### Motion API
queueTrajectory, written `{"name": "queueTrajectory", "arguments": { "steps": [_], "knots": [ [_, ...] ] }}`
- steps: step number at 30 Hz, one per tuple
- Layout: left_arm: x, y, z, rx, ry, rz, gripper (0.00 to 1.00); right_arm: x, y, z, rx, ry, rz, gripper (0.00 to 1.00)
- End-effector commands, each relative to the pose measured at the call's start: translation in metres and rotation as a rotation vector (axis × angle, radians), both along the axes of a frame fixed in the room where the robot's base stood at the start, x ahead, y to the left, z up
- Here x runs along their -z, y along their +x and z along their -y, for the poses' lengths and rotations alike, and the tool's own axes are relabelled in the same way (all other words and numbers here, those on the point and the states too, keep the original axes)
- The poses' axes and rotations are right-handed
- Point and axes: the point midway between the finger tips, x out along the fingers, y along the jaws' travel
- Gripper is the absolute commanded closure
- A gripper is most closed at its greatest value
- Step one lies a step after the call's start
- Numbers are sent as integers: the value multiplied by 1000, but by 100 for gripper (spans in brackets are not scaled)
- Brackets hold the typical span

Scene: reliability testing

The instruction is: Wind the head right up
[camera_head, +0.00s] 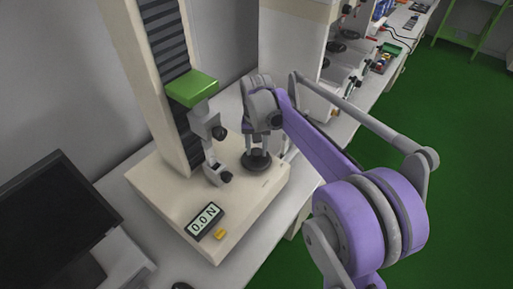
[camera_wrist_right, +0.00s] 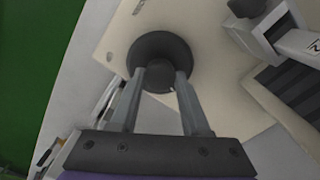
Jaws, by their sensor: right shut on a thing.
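The test stand has a cream base (camera_head: 245,205) and a tall column with a dark ribbed front. The green-topped head (camera_head: 192,88) sits partway up the column, with a grey clamp and black knob below it. A lower clamp (camera_head: 218,174) stands on the base, with a gap between the clamps. A round black handwheel (camera_head: 256,161) lies on the base's right part. My right gripper (camera_head: 258,147) points down over it. In the wrist view, its two fingers are shut on the wheel's central dark knob (camera_wrist_right: 158,77), with the wheel disc (camera_wrist_right: 160,49) beyond. My left gripper is not in view.
A display (camera_head: 204,219) on the base reads 0.0 N, with a yellow button (camera_head: 220,234) beside it. A dark monitor (camera_head: 55,220) stands at lower left. More bench equipment (camera_head: 350,50) stands behind my right arm. Green floor is open at right.

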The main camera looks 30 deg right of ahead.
Motion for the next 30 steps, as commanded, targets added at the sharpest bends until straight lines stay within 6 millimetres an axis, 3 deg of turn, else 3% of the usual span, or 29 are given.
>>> {"name": "queueTrajectory", "arguments": {
  "steps": [30],
  "knots": [
    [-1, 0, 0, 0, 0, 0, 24, 0, 0, 0, 938, 0, 0, 100]
  ]
}}
